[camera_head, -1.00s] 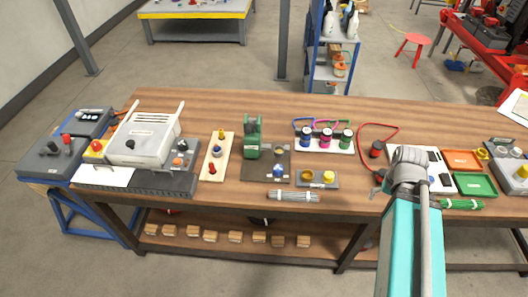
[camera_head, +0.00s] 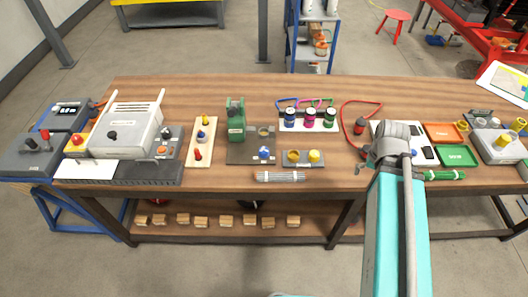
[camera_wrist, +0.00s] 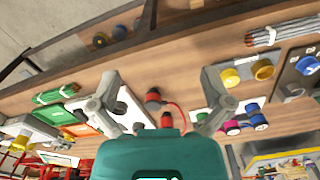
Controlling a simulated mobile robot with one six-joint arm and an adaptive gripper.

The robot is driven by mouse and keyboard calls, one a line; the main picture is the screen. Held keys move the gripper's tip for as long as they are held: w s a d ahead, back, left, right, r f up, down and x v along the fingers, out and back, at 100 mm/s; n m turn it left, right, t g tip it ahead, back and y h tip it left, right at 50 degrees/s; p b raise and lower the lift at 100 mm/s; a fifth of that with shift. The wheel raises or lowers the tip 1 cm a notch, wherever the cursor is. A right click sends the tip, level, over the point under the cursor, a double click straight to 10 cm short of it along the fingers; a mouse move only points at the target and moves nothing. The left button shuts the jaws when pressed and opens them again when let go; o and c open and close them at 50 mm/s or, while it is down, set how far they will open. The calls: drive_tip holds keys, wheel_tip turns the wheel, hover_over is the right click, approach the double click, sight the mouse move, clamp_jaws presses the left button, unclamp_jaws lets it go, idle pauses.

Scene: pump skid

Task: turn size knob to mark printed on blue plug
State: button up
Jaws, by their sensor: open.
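Three plugs with coloured cable loops stand in a white holder at the middle back of the bench. The blue plug (camera_head: 290,118) is the leftmost, and it also shows in the wrist view (camera_wrist: 258,121). I cannot read any mark on it. The size knob is not certain: a dark knob (camera_head: 113,135) sits on the white machine (camera_head: 135,118), and a blue knob (camera_head: 264,153) sits on a dark plate. Their labels are too small to read. My gripper (camera_wrist: 160,98) is open and empty above the bench, apart from the plugs and both knobs.
A red plug with a looped cable (camera_head: 360,126) is near my arm. Orange (camera_head: 441,132) and green (camera_head: 473,156) trays lie to the right. A wire bundle (camera_head: 280,176) lies near the front edge. Bare wood (camera_head: 200,95) is clear along the back left.

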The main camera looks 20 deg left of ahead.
drive_tip(key=w+a+n, duration=0.3)
drive_tip(key=w+a, duration=0.2)
drive_tip(key=a, duration=0.1)
drive_tip(key=n+b, duration=0.2)
drive_tip(key=n, duration=1.2)
hover_over(264, 150)
wheel_tip(264, 150, down, 2)
drive_tip(key=shift+w+f, duration=0.1)
drive_tip(key=shift+f, duration=0.05)
drive_tip(key=shift+f+b, duration=0.2)
drive_tip(key=shift+b, duration=0.1)
wheel_tip(264, 150, down, 13)
drive_tip(key=b, duration=1.3)
drive_tip(key=shift+f, duration=0.2)
